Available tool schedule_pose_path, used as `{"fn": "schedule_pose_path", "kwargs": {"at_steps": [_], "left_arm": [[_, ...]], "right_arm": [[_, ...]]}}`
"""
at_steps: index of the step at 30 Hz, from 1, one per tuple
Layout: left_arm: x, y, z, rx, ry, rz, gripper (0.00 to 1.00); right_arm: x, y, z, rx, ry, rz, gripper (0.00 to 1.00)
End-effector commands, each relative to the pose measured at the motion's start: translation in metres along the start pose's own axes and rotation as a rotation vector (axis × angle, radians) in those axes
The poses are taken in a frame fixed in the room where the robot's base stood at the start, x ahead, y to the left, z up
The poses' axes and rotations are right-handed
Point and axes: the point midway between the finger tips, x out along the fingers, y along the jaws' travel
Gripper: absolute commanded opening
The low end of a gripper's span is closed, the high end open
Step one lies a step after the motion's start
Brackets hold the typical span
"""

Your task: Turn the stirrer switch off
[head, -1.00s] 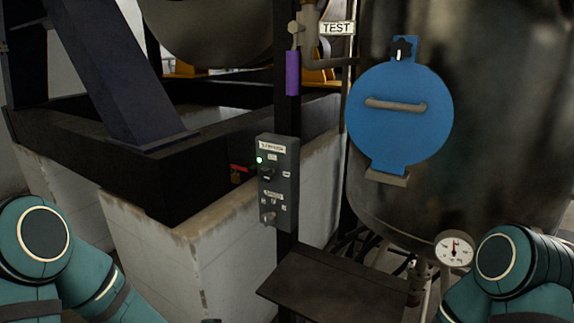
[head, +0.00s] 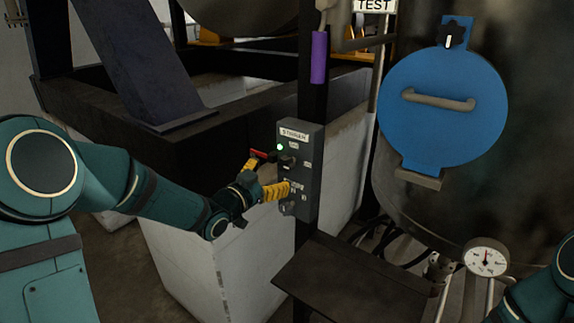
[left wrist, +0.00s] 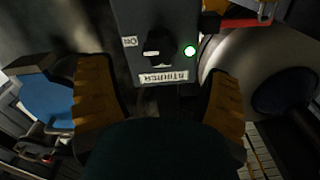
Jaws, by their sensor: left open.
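The grey control box (head: 312,180) is mounted on a dark post and carries a label reading STIRRER (head: 293,135). Below the label are a lit green lamp (head: 281,147) and the black stirrer switch knob (head: 288,160). My left gripper (head: 264,178) is open just in front of the box, its yellow fingers apart. In the left wrist view the knob (left wrist: 158,48) appears upside down between the spread fingers, beside the glowing lamp (left wrist: 190,51). I see no finger touching the knob. My right gripper is out of view.
A second, lower control on the box is partly hidden by my left gripper. A red-handled part (head: 262,154) sits close left of the box. A dark shelf (head: 350,285) juts out below. The tank with its blue round cover (head: 440,125) and a gauge (head: 487,258) stand right.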

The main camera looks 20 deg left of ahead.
Motion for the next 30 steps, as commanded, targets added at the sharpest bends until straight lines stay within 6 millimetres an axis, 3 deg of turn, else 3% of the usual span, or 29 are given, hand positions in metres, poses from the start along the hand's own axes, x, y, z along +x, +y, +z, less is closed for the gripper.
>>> {"fn": "schedule_pose_path", "kwargs": {"at_steps": [6,12,24,25,30], "left_arm": [[0.041,0.001,0.000,0.000,0.001,0.002,0.78],[0.064,0.001,0.000,-0.001,0.000,0.000,0.78],[0.070,0.000,0.000,-0.001,-0.001,0.000,0.78],[0.070,0.000,0.000,-0.001,-0.001,0.000,0.75],[0.070,0.000,0.000,-0.001,-0.001,0.000,0.16]], "right_arm": [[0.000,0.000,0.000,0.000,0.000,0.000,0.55],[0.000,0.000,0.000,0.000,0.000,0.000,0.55],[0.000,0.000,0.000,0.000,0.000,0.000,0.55],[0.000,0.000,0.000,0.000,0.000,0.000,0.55],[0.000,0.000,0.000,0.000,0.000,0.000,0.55]]}}
